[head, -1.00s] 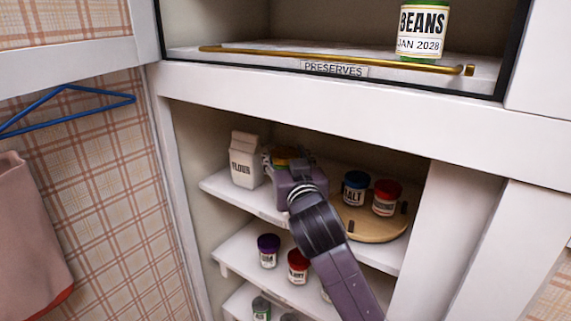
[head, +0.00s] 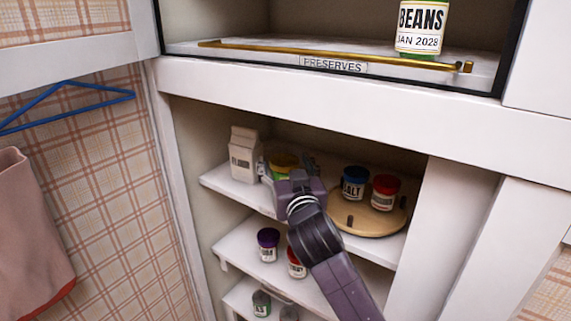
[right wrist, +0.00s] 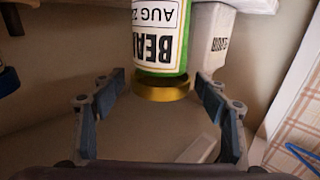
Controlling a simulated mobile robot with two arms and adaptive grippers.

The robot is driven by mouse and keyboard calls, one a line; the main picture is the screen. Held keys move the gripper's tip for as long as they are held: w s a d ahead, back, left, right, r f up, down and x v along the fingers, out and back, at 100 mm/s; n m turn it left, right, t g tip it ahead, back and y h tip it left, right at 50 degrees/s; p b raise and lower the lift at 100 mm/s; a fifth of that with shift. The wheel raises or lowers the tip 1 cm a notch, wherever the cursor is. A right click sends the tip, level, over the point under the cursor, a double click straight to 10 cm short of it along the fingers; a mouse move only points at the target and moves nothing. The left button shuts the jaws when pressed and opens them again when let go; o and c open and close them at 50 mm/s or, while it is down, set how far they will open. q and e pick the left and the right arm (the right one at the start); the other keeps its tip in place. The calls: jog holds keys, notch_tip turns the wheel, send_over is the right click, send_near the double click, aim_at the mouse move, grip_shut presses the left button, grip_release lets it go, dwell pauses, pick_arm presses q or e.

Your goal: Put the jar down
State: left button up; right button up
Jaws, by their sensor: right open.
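The jar (head: 284,161), with a gold-yellow lid and green contents, stands on the upper shelf of the lower cupboard, just right of the flour carton. My right gripper (right wrist: 160,84) is open, its fingers on either side of the jar's lid end with gaps showing. In the right wrist view the jar (right wrist: 158,55) appears upside down, its label reading "BEA..." and "AUG 2...". In the head view my right gripper and wrist hide the jar's lower part. My left gripper is not in view.
A flour carton (head: 244,155) stands left of the jar. A round wooden board (head: 362,220) at right holds a blue-lidded salt jar (head: 354,183) and a red-lidded jar (head: 384,192). Small jars stand on the shelves below. A beans jar (head: 422,28) stands on the preserves shelf above.

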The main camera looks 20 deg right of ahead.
jog(key=shift+r, duration=0.2)
jog(key=shift+s+f, duration=0.15)
jog(key=shift+s, duration=0.2)
jog(key=s+a+b, duration=0.1)
jog(key=s+b, duration=0.1)
jog(key=s, duration=0.9)
jog(key=shift+s+a, duration=0.15)
jog(key=shift+a, duration=0.05)
